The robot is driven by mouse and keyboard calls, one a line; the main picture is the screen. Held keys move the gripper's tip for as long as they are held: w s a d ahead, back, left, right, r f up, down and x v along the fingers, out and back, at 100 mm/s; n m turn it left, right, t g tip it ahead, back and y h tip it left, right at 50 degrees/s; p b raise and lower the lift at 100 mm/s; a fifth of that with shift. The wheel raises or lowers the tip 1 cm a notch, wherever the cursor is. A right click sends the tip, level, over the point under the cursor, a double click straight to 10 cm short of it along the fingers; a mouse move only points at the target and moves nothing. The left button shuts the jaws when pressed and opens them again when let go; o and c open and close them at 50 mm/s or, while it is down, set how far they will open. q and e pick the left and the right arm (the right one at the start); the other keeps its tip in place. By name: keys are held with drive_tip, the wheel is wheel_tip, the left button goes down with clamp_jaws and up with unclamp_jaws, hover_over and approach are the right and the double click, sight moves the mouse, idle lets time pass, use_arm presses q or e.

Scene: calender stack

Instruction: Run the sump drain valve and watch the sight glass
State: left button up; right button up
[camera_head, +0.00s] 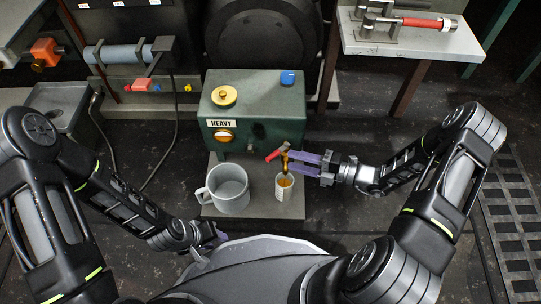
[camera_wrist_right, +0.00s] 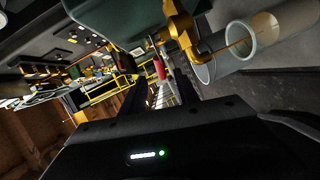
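The green sump box (camera_head: 252,112) carries a "HEAVY" label and a round amber sight glass (camera_head: 224,136). Its brass drain valve (camera_head: 286,158) has a red handle (camera_head: 276,153). An amber stream runs down from the valve to the graduated beaker (camera_head: 284,193), which shows amber inside. The right wrist view shows the brass valve (camera_wrist_right: 180,32), red handle (camera_wrist_right: 160,69) and thin stream. My right gripper (camera_head: 296,163) has its fingers apart beside the valve; whether they touch the handle is unclear. My left gripper (camera_head: 218,236) is low near the mug, mostly hidden.
A grey mug (camera_head: 228,187) stands left of the beaker on a grey plate (camera_head: 262,211). Yellow (camera_head: 224,95) and blue (camera_head: 288,78) caps top the box. A grey tray (camera_head: 60,104) is at left, a bench (camera_head: 405,40) at upper right. A floor grating (camera_head: 512,215) lies at right.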

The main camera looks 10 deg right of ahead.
sight(273, 154)
drive_tip(key=shift+a, duration=0.1)
drive_tip(key=b+x, duration=0.2)
drive_tip(key=x, duration=0.5)
drive_tip(key=shift+w+a+b, duration=0.2)
drive_tip(key=shift+a+b, duration=0.1)
drive_tip(key=shift+b, duration=0.05)
drive_tip(key=shift+c, duration=0.6)
clamp_jaws()
drive_tip(key=shift+f, duration=0.1)
idle(0.4)
